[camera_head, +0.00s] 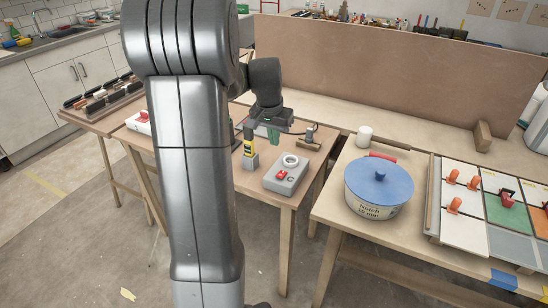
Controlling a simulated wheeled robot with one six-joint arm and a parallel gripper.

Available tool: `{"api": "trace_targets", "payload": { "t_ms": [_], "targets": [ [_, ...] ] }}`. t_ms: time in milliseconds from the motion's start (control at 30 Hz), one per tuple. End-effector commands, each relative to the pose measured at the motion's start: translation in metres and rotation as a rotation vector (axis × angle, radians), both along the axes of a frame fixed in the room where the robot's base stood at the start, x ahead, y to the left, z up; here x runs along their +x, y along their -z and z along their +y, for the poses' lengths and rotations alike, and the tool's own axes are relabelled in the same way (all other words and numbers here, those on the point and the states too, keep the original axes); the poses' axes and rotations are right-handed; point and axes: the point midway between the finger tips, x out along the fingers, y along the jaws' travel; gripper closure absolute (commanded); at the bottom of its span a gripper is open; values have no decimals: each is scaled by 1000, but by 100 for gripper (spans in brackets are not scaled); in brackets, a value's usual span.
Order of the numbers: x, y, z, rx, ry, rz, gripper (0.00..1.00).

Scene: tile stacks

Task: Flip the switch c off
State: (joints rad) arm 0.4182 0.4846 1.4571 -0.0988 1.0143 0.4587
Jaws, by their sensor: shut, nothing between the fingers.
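Switch c is a red switch (282,175) on a grey box (288,181) marked with a dark letter C. The box lies on the small middle table and has a white round part at its far end. The switch is too small to tell on from off. My gripper (273,141) hangs pointing down behind the box, a little to its left, apart from the switch. Its greenish fingertips look shut and empty. My own grey arm covers much of the left-middle of the view.
A yellow and black device (250,147) with a grey base stands left of the box. A blue-lidded pot (379,184) and a panel with orange handles (463,220) are on the right table. A brown partition (400,70) stands behind. The table's front edge is close to the box.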

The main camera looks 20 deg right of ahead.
Motion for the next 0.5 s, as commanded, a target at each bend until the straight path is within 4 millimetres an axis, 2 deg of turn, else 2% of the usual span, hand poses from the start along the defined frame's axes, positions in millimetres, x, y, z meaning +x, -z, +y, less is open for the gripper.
{"api": "trace_targets", "payload": {
  "t_ms": [167,500],
  "targets": [
    [7,6,-12,-1,31,-3,100],
    [8,6,-13,-1,32,-3,100]
  ]
}}
